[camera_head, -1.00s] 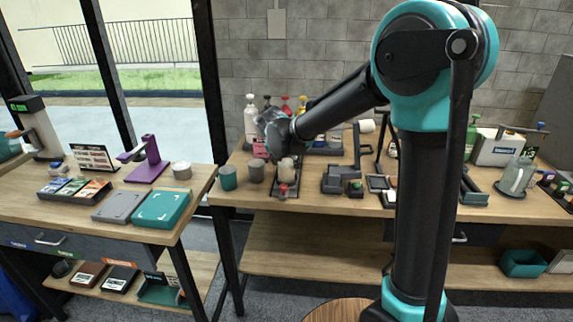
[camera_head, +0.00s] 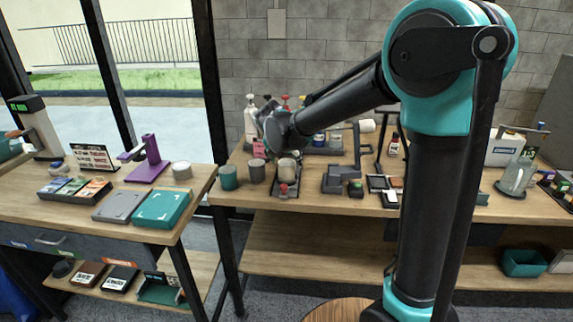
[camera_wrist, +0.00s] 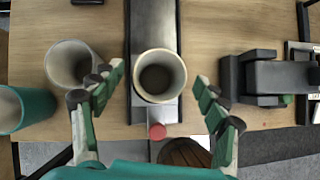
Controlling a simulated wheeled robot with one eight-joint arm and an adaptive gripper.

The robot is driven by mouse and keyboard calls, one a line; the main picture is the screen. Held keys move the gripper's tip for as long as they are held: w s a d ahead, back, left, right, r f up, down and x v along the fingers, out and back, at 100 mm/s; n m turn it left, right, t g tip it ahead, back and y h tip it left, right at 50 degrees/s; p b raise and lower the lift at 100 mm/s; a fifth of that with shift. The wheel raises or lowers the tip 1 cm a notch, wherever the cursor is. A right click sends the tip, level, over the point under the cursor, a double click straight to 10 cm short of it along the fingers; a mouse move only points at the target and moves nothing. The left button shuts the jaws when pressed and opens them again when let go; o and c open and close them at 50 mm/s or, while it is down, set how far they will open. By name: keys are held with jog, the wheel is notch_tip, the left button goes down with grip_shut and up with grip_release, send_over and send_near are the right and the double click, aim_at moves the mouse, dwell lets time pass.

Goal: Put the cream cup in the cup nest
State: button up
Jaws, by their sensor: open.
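The cream cup (camera_head: 287,168) stands upright on a narrow dark stand (camera_head: 279,193) with a red knob at its front. In the wrist view the cup (camera_wrist: 160,97) is seen from above, with its open mouth towards the camera, over the dark stand (camera_wrist: 153,30). My gripper (camera_wrist: 158,84) is open, with one green-padded finger on each side of the cup and gaps showing between fingers and cup. In the head view my gripper (camera_head: 276,138) is above and behind the cup. I cannot tell for certain which thing is the cup nest.
A grey cup (camera_head: 257,172) and a teal cup (camera_head: 228,178) stand left of the cream cup; the grey cup (camera_wrist: 70,62) is close to the left finger. A dark device (camera_head: 338,182) stands to the right. Several bottles (camera_head: 250,122) stand behind.

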jog(key=v, duration=1)
jog(key=s+d+f+m+g, duration=0.1)
jog(key=s+d+f+m, duration=0.3)
jog(key=d+m, duration=0.45)
jog(key=s+d+f+m+g, duration=0.1)
jog(key=s+d+f+m, duration=0.2)
jog(key=d+f+m, duration=0.5)
jog(key=s+d+f+m, duration=0.4)
jog(key=s+d+m, duration=0.1)
jog(key=s+m, duration=0.2)
jog(key=s+d+f+m+y, duration=0.1)
jog(key=s+d+f+m, duration=0.3)
jog(key=m, duration=0.6)
jog(key=s+d, duration=0.2)
jog(key=s, duration=0.1)
jog(key=shift+f, duration=0.25)
